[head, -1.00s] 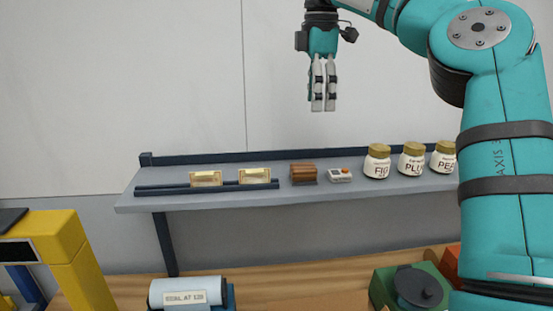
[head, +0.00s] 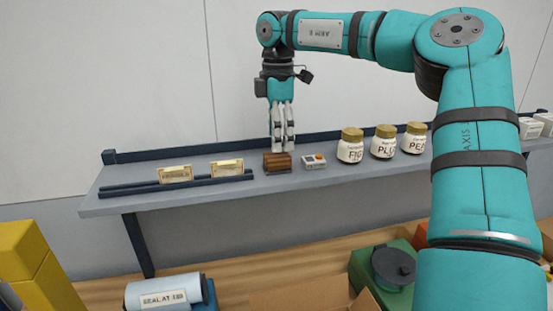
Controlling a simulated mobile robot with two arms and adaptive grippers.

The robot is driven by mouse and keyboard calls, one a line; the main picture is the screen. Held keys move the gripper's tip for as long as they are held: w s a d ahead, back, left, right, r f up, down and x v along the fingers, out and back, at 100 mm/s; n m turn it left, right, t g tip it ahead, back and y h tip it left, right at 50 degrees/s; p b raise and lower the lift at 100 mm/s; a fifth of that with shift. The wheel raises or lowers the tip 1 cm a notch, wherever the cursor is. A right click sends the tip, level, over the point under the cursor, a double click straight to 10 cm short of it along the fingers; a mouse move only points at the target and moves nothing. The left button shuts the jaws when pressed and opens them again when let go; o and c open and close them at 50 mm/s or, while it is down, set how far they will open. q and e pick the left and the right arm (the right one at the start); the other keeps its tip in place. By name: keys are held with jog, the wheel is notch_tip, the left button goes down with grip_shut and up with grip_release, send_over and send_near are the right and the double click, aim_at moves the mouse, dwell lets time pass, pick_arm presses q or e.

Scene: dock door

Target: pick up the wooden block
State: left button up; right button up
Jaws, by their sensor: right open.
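The wooden block (head: 277,162) is brown and sits on the grey shelf (head: 225,191), between a framed card and a small white device. My right gripper (head: 282,150) points down just above and behind the block in the head view. Its fingertips reach close to the block's top, and I cannot tell whether they touch it. The fingers are open, and the block rests on the shelf. My left gripper is not in view.
To the right of the block are the small white device (head: 314,162) and several labelled jars (head: 350,146). Two cards (head: 227,168) stand in a dark rail on the left. Below are a labelled roll (head: 165,292), a cardboard box (head: 305,293) and a green box (head: 373,276).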

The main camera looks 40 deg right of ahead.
aim_at(277, 154)
jog(key=shift+s+f+p, duration=0.1)
jog(key=shift+f+p, duration=0.15)
jog(key=shift+p, duration=0.05)
jog(key=f+p, duration=0.1)
jog(key=f, duration=0.1)
jog(key=f+p, duration=0.2)
jog(key=shift+s+a, duration=0.1)
jog(key=shift+a, duration=0.1)
jog(key=shift+f, duration=0.45)
jog(key=shift+r, duration=0.15)
jog(key=c, duration=1.3)
